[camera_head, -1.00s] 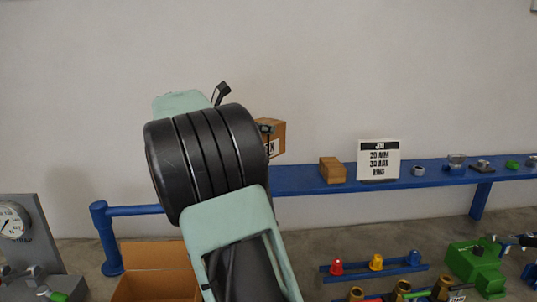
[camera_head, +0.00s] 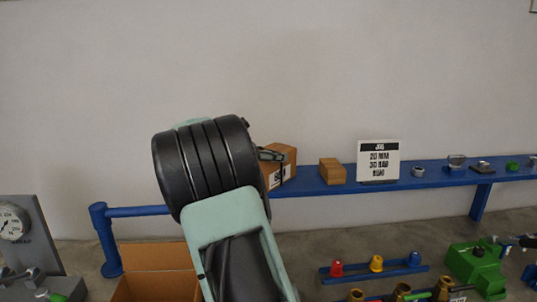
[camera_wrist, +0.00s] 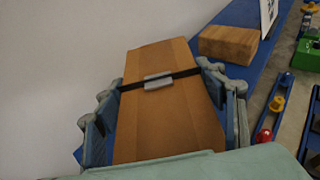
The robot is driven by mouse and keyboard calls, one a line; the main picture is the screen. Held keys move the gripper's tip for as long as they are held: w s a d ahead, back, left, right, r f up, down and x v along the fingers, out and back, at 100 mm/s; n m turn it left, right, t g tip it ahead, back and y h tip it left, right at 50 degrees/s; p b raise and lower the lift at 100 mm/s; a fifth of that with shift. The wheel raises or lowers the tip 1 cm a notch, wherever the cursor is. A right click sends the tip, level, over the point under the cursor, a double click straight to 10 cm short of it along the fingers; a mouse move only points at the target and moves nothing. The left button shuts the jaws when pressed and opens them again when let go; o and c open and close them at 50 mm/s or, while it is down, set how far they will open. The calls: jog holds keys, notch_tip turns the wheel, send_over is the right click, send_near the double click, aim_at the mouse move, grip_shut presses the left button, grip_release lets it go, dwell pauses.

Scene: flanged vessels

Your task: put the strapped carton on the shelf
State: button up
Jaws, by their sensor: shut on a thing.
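The strapped carton (camera_head: 287,158) is a brown box with a dark band and a pale label. It is at the blue shelf (camera_head: 437,173), left of a small wooden block. In the wrist view the carton (camera_wrist: 168,130) lies between the two fingers, its black strap and grey buckle facing the camera. My gripper (camera_head: 272,154) is shut on the carton's sides. Whether the carton's underside touches the shelf cannot be told. My arm hides the shelf's left part in the head view.
The wooden block (camera_head: 332,171) and a printed sign (camera_head: 378,160) stand right of the carton, with small fittings farther along the shelf. A blue rail (camera_head: 138,210) and an open cardboard box (camera_head: 157,258) are at lower left. Coloured caps (camera_head: 376,263) sit below the shelf.

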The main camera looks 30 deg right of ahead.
jog(key=shift+r, duration=0.15)
jog(key=o, duration=2.1)
jog(key=shift+f, duration=0.2)
jog(key=shift+c, duration=0.2)
jog(key=shift+r, duration=0.1)
jog(key=b+v, duration=0.1)
jog(key=v, duration=1.1)
